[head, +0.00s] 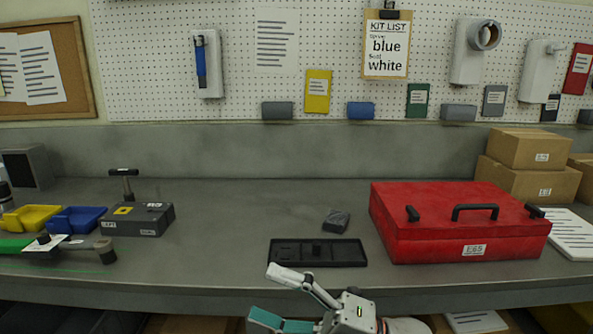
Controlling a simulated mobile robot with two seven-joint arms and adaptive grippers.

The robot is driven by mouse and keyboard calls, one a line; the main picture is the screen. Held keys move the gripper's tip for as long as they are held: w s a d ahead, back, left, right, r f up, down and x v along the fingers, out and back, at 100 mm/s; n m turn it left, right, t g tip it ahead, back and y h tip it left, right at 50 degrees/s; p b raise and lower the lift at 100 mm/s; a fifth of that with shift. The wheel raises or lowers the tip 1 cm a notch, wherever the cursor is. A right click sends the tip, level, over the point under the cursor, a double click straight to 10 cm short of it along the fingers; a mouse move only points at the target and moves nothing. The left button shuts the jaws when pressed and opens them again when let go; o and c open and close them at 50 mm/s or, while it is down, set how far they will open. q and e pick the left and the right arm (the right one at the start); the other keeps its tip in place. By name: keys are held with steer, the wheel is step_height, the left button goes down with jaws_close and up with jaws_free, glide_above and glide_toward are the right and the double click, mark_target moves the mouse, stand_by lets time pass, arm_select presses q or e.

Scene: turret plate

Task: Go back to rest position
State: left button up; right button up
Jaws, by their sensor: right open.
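My right gripper (272,295) is at the bottom centre of the head view, in front of the bench edge. Its two fingers are spread apart, one pale and one teal, with nothing between them. It is just in front of a shallow black tray (345,262), with its upper finger close to the tray's front left corner in the picture. I cannot tell whether they touch. The tray has a small dark piece standing in its middle. My left gripper does not show.
A small dark block (336,221) lies behind the tray. A closed red case (455,228) stands right, near cardboard boxes (530,186). The centre-left bench is clear.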

steer(key=w+d+f+m+t+h, duration=0.1)
steer(key=d+f+m+t+h, duration=0.55)
steer(key=f+m, duration=0.45)
steer(key=w+d+f+m+t+h, duration=0.2)
steer(key=d+f+m+t+h, duration=0.45)
steer(key=f+m, duration=0.45)
steer(key=s+d+f+m+g+h, duration=0.3)
steer(key=s+d+f+m, duration=0.2)
steer(key=s+f, duration=0.4)
steer(key=s+d+f+m+g+h, duration=0.3)
steer(key=s+d+f, duration=0.3)
steer(key=f, duration=0.5)
steer(key=s+m, duration=0.1)
steer(key=s, duration=0.1)
steer(key=shift+s+d+f+m+p, duration=0.15)
steer(key=shift+s+d+m+p, duration=0.15)
steer(key=shift+s+d+m, duration=0.1)
steer(key=shift+a, duration=0.1)
